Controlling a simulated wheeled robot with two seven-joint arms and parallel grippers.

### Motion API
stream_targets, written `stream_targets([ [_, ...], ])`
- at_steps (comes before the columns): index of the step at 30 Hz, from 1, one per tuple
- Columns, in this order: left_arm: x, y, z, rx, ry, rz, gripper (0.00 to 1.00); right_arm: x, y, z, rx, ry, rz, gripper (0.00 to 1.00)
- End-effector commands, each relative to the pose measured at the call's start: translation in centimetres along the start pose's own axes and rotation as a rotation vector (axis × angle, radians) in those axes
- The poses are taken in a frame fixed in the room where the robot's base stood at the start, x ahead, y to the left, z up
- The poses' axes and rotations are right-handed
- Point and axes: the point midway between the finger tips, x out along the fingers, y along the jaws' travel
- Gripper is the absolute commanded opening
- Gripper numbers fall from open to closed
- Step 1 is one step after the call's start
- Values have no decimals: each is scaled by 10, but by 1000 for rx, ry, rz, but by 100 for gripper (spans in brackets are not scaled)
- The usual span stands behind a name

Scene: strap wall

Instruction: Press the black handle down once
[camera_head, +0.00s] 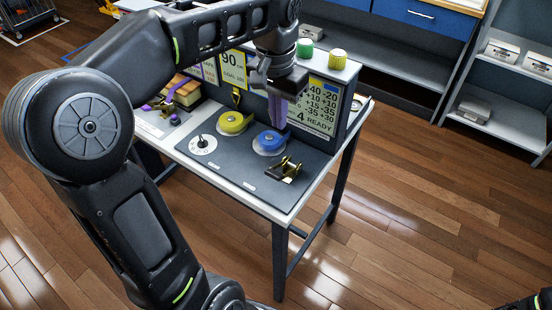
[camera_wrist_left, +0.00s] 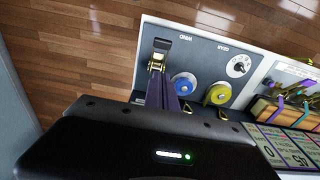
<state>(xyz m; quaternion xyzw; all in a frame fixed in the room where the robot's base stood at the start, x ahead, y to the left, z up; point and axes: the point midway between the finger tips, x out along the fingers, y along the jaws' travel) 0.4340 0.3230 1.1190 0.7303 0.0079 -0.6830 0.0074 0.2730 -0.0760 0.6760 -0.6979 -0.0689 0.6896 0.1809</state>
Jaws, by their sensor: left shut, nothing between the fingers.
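The brass ratchet with the black handle (camera_head: 289,169) sits at the near right of the dark panel on the bench. In the left wrist view, the black handle (camera_wrist_left: 161,44) shows at the panel's end, with brass parts below it. My left gripper (camera_head: 278,118) is above the panel, behind and above the ratchet in the head view. Its purple fingers are together with nothing between them. In the left wrist view, the fingertips (camera_wrist_left: 157,75) overlap the picture just below the ratchet. I cannot tell whether they touch it; in the head view they look apart.
A blue spool (camera_head: 269,141), a yellow spool (camera_head: 232,122) and a white dial (camera_head: 203,145) lie left of the ratchet. A sign board (camera_head: 317,108) stands behind. Another purple-strapped ratchet (camera_head: 165,104) is at the left. The floor right of the bench is clear.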

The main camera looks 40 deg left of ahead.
Motion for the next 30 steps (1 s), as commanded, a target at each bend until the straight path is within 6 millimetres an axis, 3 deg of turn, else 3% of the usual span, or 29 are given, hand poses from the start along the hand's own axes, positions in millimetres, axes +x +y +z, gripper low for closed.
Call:
stream_targets([
  [8,24,0,1,-1,-3,1,0,-3,-1,0,0,0,0,36],
  [20,101,0,1,0,-5,2,0,-14,-4,2,3,-4,4,36],
  [30,131,0,22,0,0,0,0,-21,-6,3,5,-6,7,36],
])
